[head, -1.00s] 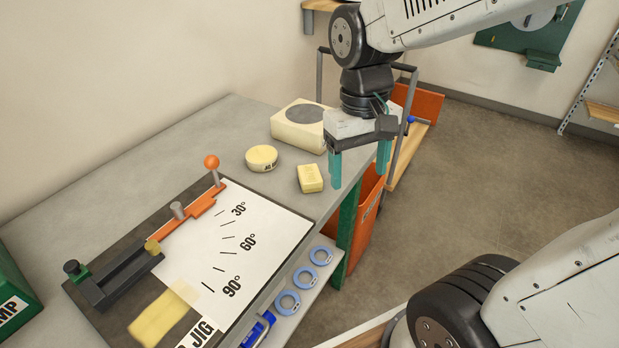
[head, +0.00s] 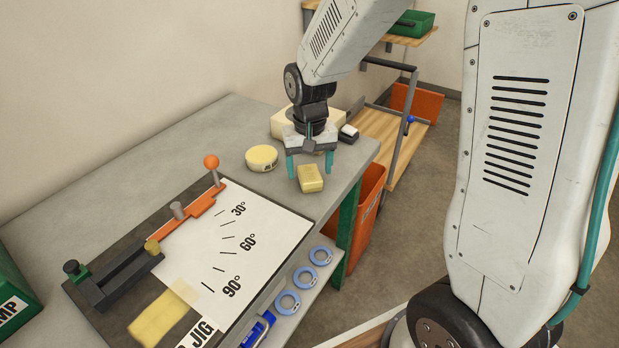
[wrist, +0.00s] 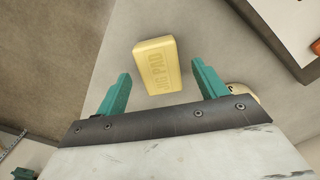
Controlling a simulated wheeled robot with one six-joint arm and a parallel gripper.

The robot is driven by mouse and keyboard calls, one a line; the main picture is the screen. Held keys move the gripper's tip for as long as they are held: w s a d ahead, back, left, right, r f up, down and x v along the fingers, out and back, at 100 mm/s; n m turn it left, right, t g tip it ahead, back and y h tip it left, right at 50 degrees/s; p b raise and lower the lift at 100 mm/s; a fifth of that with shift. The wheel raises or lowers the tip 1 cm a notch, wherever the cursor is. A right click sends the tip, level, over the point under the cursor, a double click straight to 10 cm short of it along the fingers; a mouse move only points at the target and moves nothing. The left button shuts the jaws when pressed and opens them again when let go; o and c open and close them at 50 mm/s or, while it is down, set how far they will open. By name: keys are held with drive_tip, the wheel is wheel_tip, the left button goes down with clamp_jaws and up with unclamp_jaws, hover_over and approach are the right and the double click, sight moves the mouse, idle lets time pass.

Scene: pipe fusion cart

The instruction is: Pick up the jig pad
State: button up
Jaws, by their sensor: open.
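The jig pad (head: 310,179) is a small yellow block lying on the grey bench top. In the wrist view the jig pad (wrist: 157,66) shows its raised lettering and lies just beyond and between the fingertips. My gripper (head: 310,170) has two teal fingers and is open above the bench, behind the pad in the head view. In the wrist view my gripper (wrist: 157,78) holds nothing, and its fingers stand apart on either side of the pad. I cannot tell the exact height of the fingertips above the bench.
The angle jig board (head: 255,262) with an orange-knobbed lever (head: 211,162) lies at the front left. An orange bin (head: 362,205) hangs beyond the bench's right edge.

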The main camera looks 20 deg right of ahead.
wheel_tip(320, 180, down, 2)
drive_tip(key=shift+f, duration=0.15)
drive_tip(key=c, duration=1.1)
drive_tip(key=shift+c, duration=0.2)
